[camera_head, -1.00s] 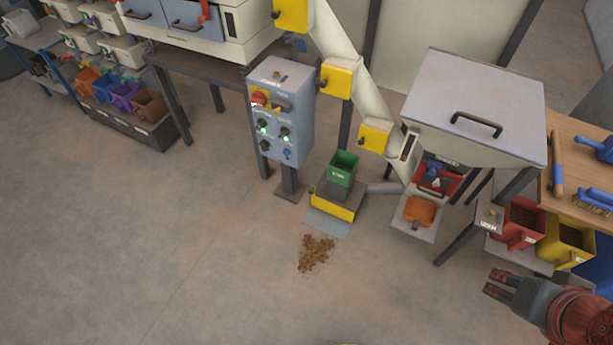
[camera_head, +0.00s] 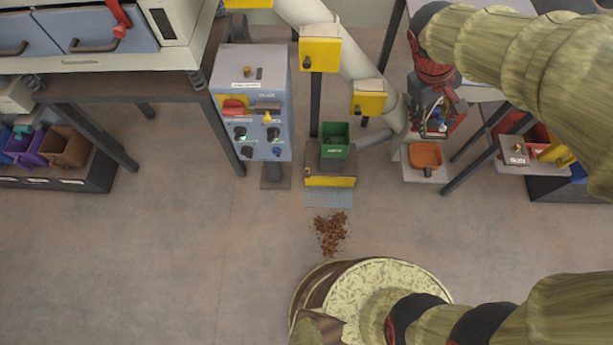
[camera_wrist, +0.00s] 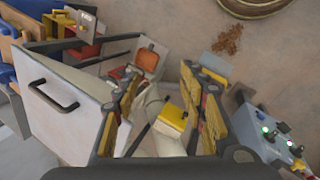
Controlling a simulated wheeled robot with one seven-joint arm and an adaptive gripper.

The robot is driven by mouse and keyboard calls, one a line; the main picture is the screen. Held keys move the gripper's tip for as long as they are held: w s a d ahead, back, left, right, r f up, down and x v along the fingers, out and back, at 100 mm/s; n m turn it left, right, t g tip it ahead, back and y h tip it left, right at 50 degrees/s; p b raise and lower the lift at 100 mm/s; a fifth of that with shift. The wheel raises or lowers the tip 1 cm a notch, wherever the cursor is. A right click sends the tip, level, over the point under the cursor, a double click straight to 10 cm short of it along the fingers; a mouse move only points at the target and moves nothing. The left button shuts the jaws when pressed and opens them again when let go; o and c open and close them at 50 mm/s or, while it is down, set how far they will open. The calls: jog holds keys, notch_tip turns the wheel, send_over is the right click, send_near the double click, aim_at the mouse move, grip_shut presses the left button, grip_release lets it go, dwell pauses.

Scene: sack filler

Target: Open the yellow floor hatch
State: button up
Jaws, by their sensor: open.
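The yellow floor hatch (camera_head: 330,181) is a low yellow front panel at floor level, below the green bin (camera_head: 335,140). It looks closed. In the wrist view the yellow hatch (camera_wrist: 219,65) shows partly behind my right finger.
Brown spilled grains (camera_head: 331,233) lie on the floor in front of the hatch. A control box (camera_head: 252,95) stands to its left. A slanted tube with yellow boxes (camera_head: 369,97) rises behind. An orange scoop (camera_head: 425,156) lies right.

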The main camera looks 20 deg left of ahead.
jog(key=w+a+f+n+h, duration=0.1)
jog(key=w+a+f+n, duration=0.15)
jog(key=f, duration=0.25)
jog(key=w+a+f+n+h+b, duration=0.1)
jog(key=w+a+f+n, duration=0.1)
jog(key=w+a+f, duration=0.3)
jog(key=w+f+n+h, duration=0.1)
jog(key=w+f+n, duration=0.1)
jog(key=f, duration=0.4)
jog(key=n+t+y+b, duration=0.55)
jog(key=n+t, duration=0.75)
jog(key=n, duration=1.7)
send_near(306, 177)
jog(key=w+d+y+p, duration=0.1)
jog(key=w+p, duration=0.1)
jog(key=w, duration=0.1)
jog(key=b+x, duration=0.1)
jog(key=x, duration=0.4)
jog(key=f+b+x, duration=0.1)
jog(key=x, duration=0.2)
jog(key=shift+s+b, duration=0.1)
jog(key=shift+b, duration=0.2)
jog(key=shift+a, duration=0.1)
jog(key=c, duration=0.3)
